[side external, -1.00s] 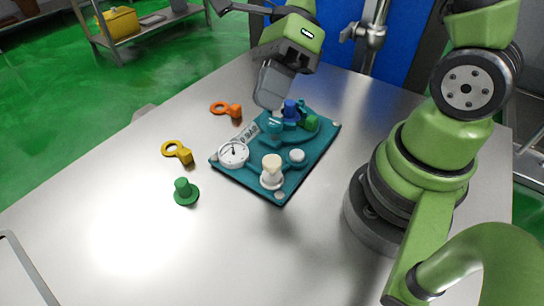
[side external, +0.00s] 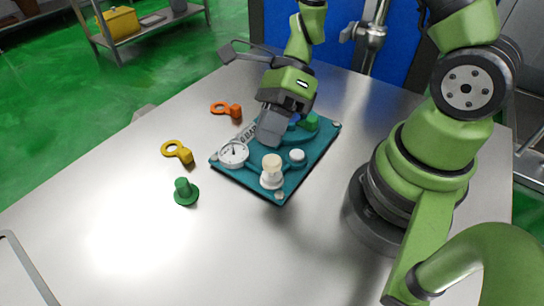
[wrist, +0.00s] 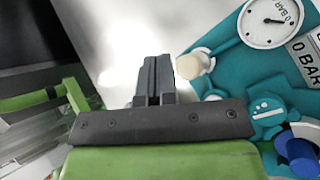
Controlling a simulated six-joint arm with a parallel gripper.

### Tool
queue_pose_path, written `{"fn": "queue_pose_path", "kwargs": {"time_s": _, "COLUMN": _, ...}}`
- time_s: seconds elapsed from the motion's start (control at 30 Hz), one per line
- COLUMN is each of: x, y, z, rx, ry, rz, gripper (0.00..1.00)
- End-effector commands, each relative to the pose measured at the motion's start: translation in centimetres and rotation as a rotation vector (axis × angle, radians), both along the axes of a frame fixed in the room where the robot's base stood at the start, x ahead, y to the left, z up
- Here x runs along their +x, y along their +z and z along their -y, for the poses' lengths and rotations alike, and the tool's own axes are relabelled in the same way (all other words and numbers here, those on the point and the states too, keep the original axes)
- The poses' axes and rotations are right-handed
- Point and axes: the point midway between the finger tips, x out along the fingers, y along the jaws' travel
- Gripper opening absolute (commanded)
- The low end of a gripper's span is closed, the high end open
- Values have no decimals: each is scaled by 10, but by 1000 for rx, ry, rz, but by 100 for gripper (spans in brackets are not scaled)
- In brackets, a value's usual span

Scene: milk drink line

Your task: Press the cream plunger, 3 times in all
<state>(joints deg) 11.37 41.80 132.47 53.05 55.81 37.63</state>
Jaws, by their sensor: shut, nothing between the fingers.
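The cream plunger (side external: 272,163) stands upright on a white collar at the front corner of the teal board (side external: 295,188). In the wrist view its cream cap (wrist: 190,66) shows just right of my fingertips. My gripper (side external: 268,142) is shut and empty, above the board behind the plunger and apart from it in the side view. In the wrist view its closed fingers (wrist: 152,72) point toward the bare table beside the cap. I cannot tell the exact height gap.
A white gauge (side external: 233,154), a white knob (side external: 297,156) and a green part (side external: 309,122) sit on the board. A yellow piece (side external: 178,152), an orange piece (side external: 227,109) and a green piece (side external: 186,192) lie left. The front table is clear.

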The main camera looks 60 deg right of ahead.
Motion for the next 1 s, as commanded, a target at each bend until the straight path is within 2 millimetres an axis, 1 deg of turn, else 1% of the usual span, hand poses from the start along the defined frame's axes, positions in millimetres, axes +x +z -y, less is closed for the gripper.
{"fn": "queue_pose_path", "kwargs": {"time_s": 0.1, "x": 0, "y": -11, "z": 0, "rx": 1, "ry": 0, "rz": -1, "gripper": 0}}
{"fn": "queue_pose_path", "kwargs": {"time_s": 0.3, "x": 0, "y": -19, "z": 0, "rx": -1, "ry": 1, "rz": 1, "gripper": 0}}
{"fn": "queue_pose_path", "kwargs": {"time_s": 1.0, "x": 0, "y": -19, "z": 0, "rx": -1, "ry": 1, "rz": 1, "gripper": 0}}
